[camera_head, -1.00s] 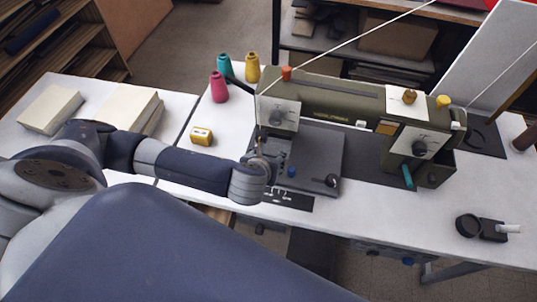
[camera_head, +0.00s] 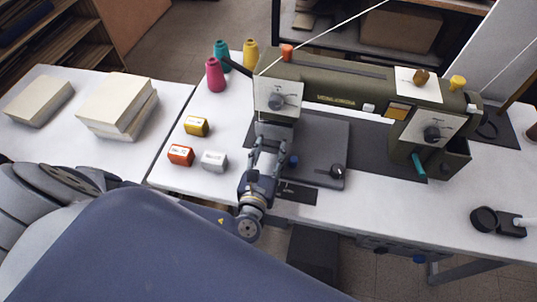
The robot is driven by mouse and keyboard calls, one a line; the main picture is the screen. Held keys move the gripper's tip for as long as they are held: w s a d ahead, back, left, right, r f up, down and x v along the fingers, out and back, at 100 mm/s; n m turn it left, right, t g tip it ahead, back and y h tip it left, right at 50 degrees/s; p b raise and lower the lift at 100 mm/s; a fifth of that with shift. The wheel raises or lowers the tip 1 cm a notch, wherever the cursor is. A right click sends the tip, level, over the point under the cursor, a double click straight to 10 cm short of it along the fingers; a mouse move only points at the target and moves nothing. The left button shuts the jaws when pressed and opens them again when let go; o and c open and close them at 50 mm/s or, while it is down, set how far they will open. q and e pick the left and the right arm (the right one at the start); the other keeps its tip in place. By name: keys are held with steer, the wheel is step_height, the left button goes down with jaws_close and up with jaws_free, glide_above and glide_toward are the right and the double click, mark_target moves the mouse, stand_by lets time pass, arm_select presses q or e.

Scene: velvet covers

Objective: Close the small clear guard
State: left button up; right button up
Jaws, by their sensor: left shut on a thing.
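An olive-green sewing machine (camera_head: 335,92) stands on the white table. Its needle head (camera_head: 278,97) is at its left end, with a pale face plate. My left gripper (camera_head: 268,143) is just below this head, at the needle area, its fingers pointing up and away from me. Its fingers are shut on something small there. The small clear guard is too small and too transparent to make out apart from the fingers, which cover the spot below the head. My right gripper is not in view.
Stacked pale blocks (camera_head: 118,104) lie on the left table. A black round item (camera_head: 486,219) lies at the right.

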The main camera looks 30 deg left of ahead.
arm_select(q)
steer(key=shift+f+t, duration=0.1)
steer(key=shift+t, duration=0.2)
steer(key=o, duration=1)
steer(key=shift+o, duration=0.9)
steer(key=shift+w+d, duration=0.1)
steer(key=shift+w, duration=0.05)
steer(key=shift+a, duration=0.25)
steer(key=shift+d, duration=0.1)
steer(key=shift+v, duration=4.1)
